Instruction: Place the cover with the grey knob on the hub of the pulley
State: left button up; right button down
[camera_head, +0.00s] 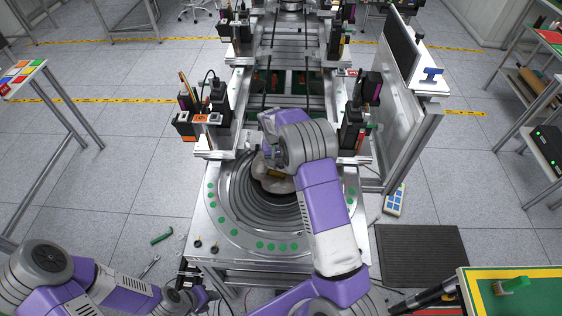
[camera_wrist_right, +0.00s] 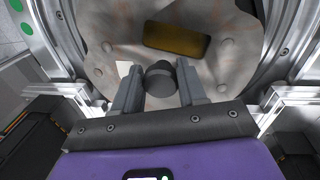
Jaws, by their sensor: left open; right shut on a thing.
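The cover is a blotchy beige-grey plate (camera_wrist_right: 112,42) with a dark grey knob (camera_wrist_right: 159,80) and a yellow-brown panel (camera_wrist_right: 178,40). My right gripper (camera_wrist_right: 158,92) is shut on the knob, with one finger on each side of it. In the head view, the cover (camera_head: 277,184) is over the inner part of the pulley (camera_head: 245,207), a grey ringed wheel. The hub is hidden behind the cover and my right arm. I cannot tell whether the cover touches the hub. My left gripper (camera_head: 195,297) is open and empty at the lower left, away from the pulley.
The pulley lies in a metal frame plate (camera_head: 215,225) marked with green dots. Black and orange units (camera_head: 192,123) stand on the frame at both sides. A green tabletop (camera_head: 540,290) is at lower right.

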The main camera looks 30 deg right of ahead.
jog(key=shift+f+b, duration=0.8)
jog(key=shift+f, duration=0.2)
jog(key=c, duration=0.5)
grip_release()
jog(key=shift+c, duration=0.2)
jog(key=r, duration=0.5)
jog(key=a+r, duration=0.1)
jog(key=r, duration=0.1)
jog(key=shift+w+r, duration=0.2)
jog(key=shift+r, duration=0.05)
